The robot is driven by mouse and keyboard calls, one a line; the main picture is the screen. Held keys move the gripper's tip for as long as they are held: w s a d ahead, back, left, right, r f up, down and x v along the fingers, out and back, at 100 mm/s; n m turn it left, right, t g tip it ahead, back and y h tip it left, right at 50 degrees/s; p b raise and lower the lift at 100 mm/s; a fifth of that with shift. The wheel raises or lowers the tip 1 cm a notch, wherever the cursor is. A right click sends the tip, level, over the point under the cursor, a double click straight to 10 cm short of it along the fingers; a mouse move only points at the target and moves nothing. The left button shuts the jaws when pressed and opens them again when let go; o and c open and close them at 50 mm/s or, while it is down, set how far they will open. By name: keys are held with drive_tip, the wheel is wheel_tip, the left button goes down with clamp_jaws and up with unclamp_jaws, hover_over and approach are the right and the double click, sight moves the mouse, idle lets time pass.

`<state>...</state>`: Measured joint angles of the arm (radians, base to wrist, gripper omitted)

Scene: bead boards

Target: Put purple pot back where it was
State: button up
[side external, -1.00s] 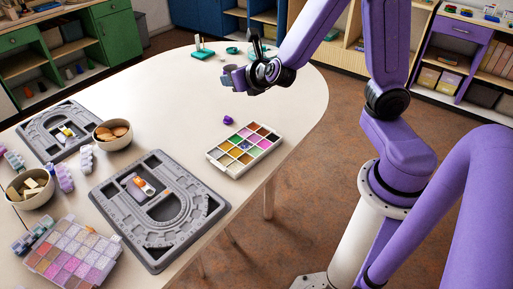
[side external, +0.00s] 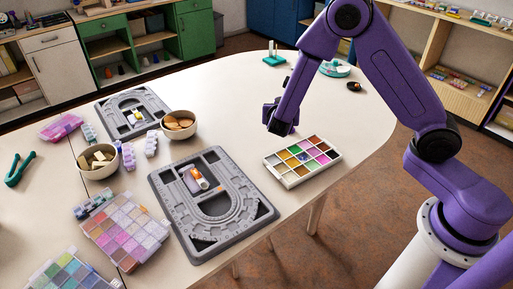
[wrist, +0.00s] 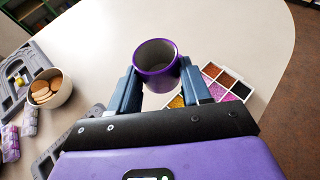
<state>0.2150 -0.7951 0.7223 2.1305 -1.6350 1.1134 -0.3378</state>
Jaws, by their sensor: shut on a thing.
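The purple pot (wrist: 156,60) is a small round cup with a shiny purple outside, a purple rim and a greyish inside. In the wrist view it sits between the two blue-grey fingers of my gripper (wrist: 158,78), which is shut on it. The mouth faces the camera, and the inside looks empty. In the side view my gripper (side external: 272,112) is over the table, left of and behind the multicolour bead tray (side external: 303,162). The arm hides much of the pot there. I cannot tell whether its base touches the table.
Two grey bead boards (side external: 208,245) (side external: 110,108) lie to the left. A bowl of biscuits (side external: 178,133) and a bowl of pale blocks (side external: 98,170) stand near them. A bead box (side external: 125,232) is at the front left. The white table (side external: 215,95) is clear left of my gripper.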

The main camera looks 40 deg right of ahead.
wheel_tip(320, 180, down, 9)
drive_tip(key=s+m+g+h, duration=0.1)
drive_tip(key=m+g+h, duration=0.1)
drive_tip(key=m+g, duration=0.1)
drive_tip(key=shift+f+m+g+h, duration=0.15)
drive_tip(key=shift+m+g+h, duration=0.15)
drive_tip(key=shift+m, duration=0.2)
hover_over(254, 150)
drive_tip(key=s, duration=0.2)
wheel_tip(254, 150, down, 8)
drive_tip(key=shift+r, duration=0.1)
drive_tip(key=shift+w+a+f, duration=0.1)
drive_tip(key=shift+w+f, duration=0.45)
drive_tip(key=shift+w, duration=0.05)
drive_tip(key=shift+w+f, duration=0.3)
drive_tip(key=shift+f, duration=0.15)
drive_tip(key=shift+w+f, duration=0.1)
drive_tip(key=shift+f, duration=1.25)
drive_tip(key=shift+f, duration=0.2)
